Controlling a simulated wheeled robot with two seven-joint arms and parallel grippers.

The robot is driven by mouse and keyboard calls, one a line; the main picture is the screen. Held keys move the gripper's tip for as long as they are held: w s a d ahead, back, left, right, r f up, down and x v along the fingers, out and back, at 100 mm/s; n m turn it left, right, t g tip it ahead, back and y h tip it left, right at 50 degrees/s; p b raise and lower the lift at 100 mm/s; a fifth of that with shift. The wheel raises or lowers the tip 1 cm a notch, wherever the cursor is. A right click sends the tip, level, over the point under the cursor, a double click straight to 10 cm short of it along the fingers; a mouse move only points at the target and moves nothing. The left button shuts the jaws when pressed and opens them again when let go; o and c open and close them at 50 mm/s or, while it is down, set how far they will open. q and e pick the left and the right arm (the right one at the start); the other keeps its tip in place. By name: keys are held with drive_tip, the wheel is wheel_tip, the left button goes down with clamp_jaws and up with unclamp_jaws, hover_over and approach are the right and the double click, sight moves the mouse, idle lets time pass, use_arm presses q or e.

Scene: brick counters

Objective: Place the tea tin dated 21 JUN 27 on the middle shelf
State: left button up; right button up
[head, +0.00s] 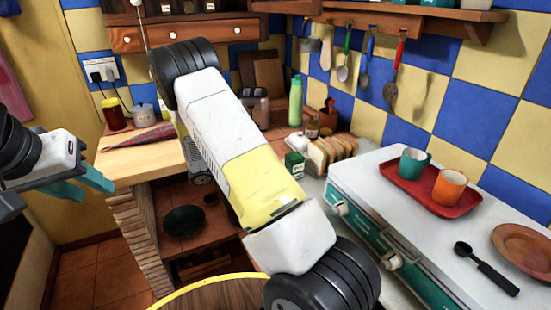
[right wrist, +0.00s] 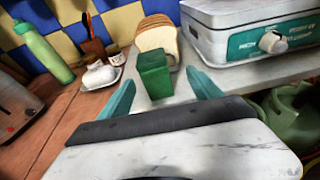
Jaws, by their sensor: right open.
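A green tea tin (head: 294,164) stands on the counter in front of the sliced bread; no date can be read on it. In the right wrist view the tin (right wrist: 154,75) lies ahead, between the lines of the two teal fingers of my right gripper (right wrist: 163,95). That gripper is open and empty; in the head view my arm hides it. My left gripper (head: 88,182) is open and empty at the left, away from the tin. A wooden wall shelf (head: 420,22) carries partly cropped green items; I cannot tell which shelf is the middle one.
Bread (head: 330,152), a white butter dish (right wrist: 100,74) and a green bottle (head: 296,101) stand near the tin. A white-and-teal appliance (head: 450,240) bears a red tray (head: 400,184) with two mugs. Utensils hang below the wall shelf. A dark bowl (head: 185,222) sits under the wooden counter.

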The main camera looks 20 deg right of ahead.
sight(288, 164)
drive_tip(key=shift+w+f, duration=0.2)
drive_tip(key=shift+w, duration=0.05)
drive_tip(key=shift+w+d+n+t, duration=0.1)
drive_tip(key=shift+d+n+t, duration=0.15)
drive_tip(key=shift+n+t, duration=0.05)
drive_tip(key=x, duration=0.7)
drive_tip(key=shift+w+d+f, duration=0.1)
drive_tip(key=shift+f, duration=0.1)
clamp_jaws()
drive_tip(key=shift+r, duration=0.15)
